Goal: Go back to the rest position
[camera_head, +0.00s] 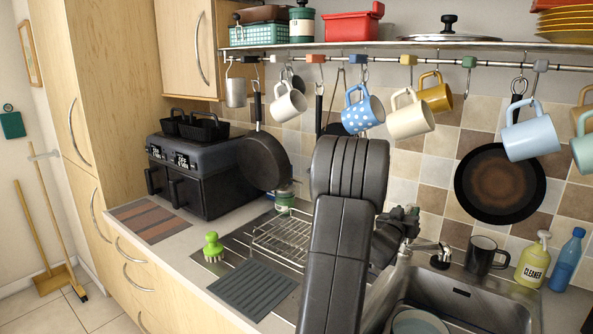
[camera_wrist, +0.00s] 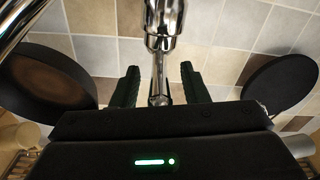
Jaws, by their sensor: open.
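My gripper (camera_wrist: 160,88) shows in the wrist view with its two dark fingers apart and no mug between them. A chrome faucet pipe lines up with the gap between the fingers; I cannot tell how near it is. In the head view my dark arm rises in the centre foreground, and the gripper is mostly hidden behind it near the faucet (camera_head: 430,247). Hanging from the rail (camera_head: 440,63) are a white mug (camera_head: 289,102), a blue dotted mug (camera_head: 362,110), a cream mug (camera_head: 410,117), a mustard mug (camera_head: 436,94) and a light blue mug (camera_head: 530,132).
A black mug (camera_head: 484,256) stands behind the sink (camera_head: 465,298), beside a cleaner bottle (camera_head: 533,262) and blue bottle (camera_head: 567,262). Pans (camera_head: 500,184) hang along the wall. An air fryer (camera_head: 198,178), dish rack (camera_head: 284,238) and green brush (camera_head: 213,247) stand to the left.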

